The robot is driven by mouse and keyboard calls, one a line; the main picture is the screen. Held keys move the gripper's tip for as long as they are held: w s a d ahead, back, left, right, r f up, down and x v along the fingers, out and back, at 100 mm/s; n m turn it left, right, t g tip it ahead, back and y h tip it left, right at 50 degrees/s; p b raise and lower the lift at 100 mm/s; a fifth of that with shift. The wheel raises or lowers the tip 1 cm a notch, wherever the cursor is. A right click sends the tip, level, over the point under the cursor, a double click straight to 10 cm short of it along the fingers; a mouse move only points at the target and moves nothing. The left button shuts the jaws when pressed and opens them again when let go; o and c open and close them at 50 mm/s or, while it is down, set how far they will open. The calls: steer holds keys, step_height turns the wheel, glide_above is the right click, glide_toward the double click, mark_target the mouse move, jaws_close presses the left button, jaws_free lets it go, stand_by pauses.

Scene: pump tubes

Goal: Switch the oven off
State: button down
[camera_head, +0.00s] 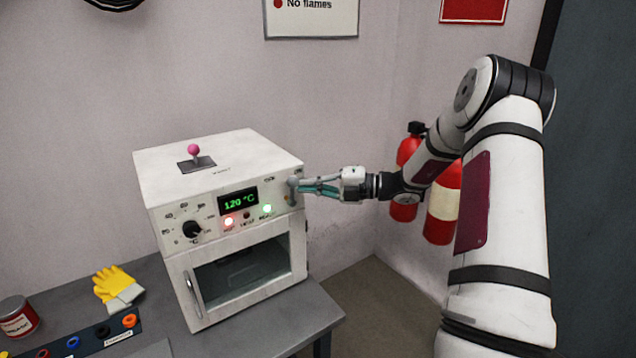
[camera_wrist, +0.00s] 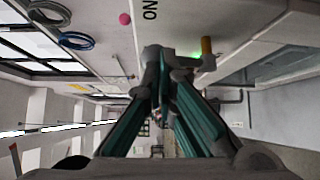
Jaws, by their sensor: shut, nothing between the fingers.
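The oven (camera_head: 222,220) is a white box on a grey table, with its door shut. Its display (camera_head: 238,203) reads 120 °C in green, and a red light (camera_head: 229,222) and a green light (camera_head: 267,208) glow. A black dial (camera_head: 193,229) is at the panel's left. My gripper (camera_head: 294,190) is shut and empty, its fingertips at the panel's upper right end, hiding what lies behind them. In the wrist view my gripper (camera_wrist: 165,62) is beside a small yellowish peg (camera_wrist: 206,46), possibly a switch, near "ON" lettering. Contact cannot be told.
A pink-knobbed lever (camera_head: 194,150) stands on the oven top. Red fire extinguishers (camera_head: 442,215) stand behind my arm. Yellow gloves (camera_head: 117,287), a red can (camera_head: 17,318) and a rack with coloured rings (camera_head: 98,332) are on the table at left.

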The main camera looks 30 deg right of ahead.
steer(key=a+n+g+h+p, duration=0.1)
steer(key=a+n+h, duration=0.1)
steer(key=a+r+n+g+h+p, duration=0.1)
steer(key=h+p, duration=0.1)
steer(key=shift+a+n+h, duration=0.3)
steer(key=shift+a+n, duration=0.1)
steer(key=shift+r, duration=0.75)
steer(key=p+v, duration=0.1)
steer(key=v, duration=1.3)
steer(key=shift+d+f, duration=0.25)
steer(key=shift+f, duration=0.05)
